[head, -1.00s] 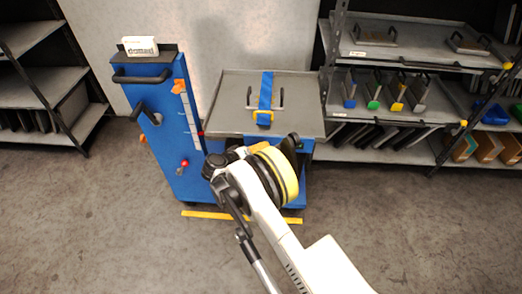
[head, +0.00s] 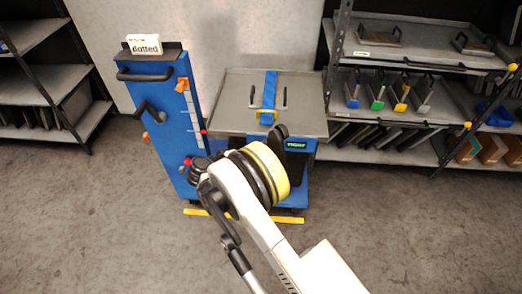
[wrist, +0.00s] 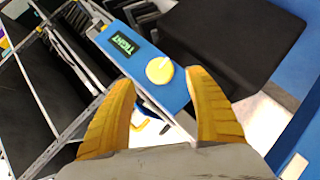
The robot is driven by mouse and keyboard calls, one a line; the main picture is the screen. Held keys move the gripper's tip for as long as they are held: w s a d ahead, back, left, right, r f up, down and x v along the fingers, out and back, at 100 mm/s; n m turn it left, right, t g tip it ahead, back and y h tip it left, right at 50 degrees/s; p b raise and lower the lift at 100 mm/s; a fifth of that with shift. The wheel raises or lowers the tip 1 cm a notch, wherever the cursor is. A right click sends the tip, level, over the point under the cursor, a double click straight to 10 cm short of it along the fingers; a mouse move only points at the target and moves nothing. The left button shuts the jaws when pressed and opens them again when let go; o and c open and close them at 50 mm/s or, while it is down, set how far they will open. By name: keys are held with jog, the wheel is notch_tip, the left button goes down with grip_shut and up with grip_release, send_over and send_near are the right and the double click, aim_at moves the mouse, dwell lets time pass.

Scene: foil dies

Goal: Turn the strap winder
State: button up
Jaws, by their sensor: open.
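The strap winder appears to be the round yellow knob (wrist: 159,70) on a blue panel in the wrist view. It has a small pale mark on its upper right. A green display (wrist: 121,43) beside it reads "TIGHT"; the display also shows in the head view (head: 296,145). My gripper (wrist: 161,79) is open, its two yellow fingers on either side of the knob in the picture. I cannot tell if they touch it. A blue strap (head: 268,95) with a yellow buckle lies over the grey cart top (head: 228,112). In the head view my arm hides the knob.
A tall blue panel (head: 170,120) with black handles stands at the cart's left. Shelves with colored handled items (head: 400,92) stand at the right, and another shelf (head: 40,85) at the left. The grey floor in front is clear.

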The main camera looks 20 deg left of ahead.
jog(key=v, duration=0.5)
jog(key=shift+s, duration=0.15)
jog(key=w+d+r+m+g+y+p, duration=0.2)
jog(key=w+d+m+g+y+p, duration=0.15)
jog(key=d+m+y, duration=0.35)
jog(key=w+a+f+b, duration=0.1)
jog(key=w+f, duration=0.1)
jog(key=w+a+f+n+b, duration=0.1)
jog(key=w+f, duration=0.1)
jog(key=f, duration=0.1)
jog(key=w+f+n+b, duration=0.1)
jog(key=w+f, duration=0.1)
jog(key=shift+w+a+f+t+y, duration=0.15)
jog(key=shift+w+a+t+y, duration=0.15)
jog(key=shift+w+a+t, duration=0.1)
jog(key=c, duration=1.2)
